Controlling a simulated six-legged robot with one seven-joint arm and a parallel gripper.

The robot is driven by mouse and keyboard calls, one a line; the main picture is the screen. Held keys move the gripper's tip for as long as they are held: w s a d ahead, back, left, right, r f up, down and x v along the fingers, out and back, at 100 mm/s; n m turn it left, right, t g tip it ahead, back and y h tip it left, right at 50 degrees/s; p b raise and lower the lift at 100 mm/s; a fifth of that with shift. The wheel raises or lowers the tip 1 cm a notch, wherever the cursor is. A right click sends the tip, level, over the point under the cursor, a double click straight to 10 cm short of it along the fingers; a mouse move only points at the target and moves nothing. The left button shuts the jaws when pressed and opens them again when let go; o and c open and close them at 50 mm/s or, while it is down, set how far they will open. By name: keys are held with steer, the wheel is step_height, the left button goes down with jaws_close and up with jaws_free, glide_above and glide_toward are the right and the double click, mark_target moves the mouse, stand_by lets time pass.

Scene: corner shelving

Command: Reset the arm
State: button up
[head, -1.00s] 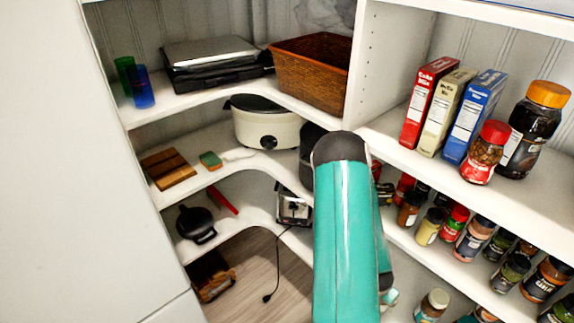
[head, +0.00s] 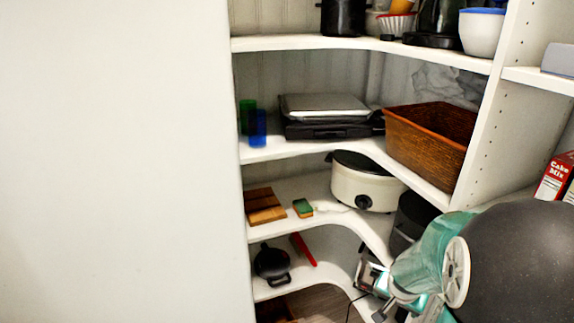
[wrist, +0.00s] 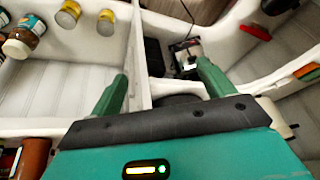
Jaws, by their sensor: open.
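My gripper (wrist: 161,70) shows in the wrist view with its two green fingers spread wide apart and nothing between them. It points down at the corner shelving, over a white shelf edge and upright panel. In the head view my teal and black arm is folded at the lower right, in front of the right-hand shelves. The fingers cannot be made out clearly there.
A wicker basket (head: 425,145) and a white slow cooker (head: 365,182) stand on the corner shelves left of my arm. A red-handled tool (head: 303,249) and a black pan (head: 271,264) lie lower. Spice jars (wrist: 25,38) stand at the wrist view's upper left. A blank white surface (head: 115,160) fills the head view's left.

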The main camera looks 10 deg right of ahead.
steer(key=s+a+r+n+t+y, duration=0.15)
steer(key=a+r+n, duration=0.35)
steer(key=a+r, duration=0.85)
steer(key=s+a+r+n+y, duration=0.1)
steer(key=s+a+r+n, duration=0.3)
steer(key=s+a+r, duration=0.3)
steer(key=shift+s+a+n, duration=0.4)
steer(key=shift+s+a, duration=0.1)
steer(key=shift+s, duration=0.45)
steer(key=shift+w+t, duration=0.1)
steer(key=shift+t, duration=0.15)
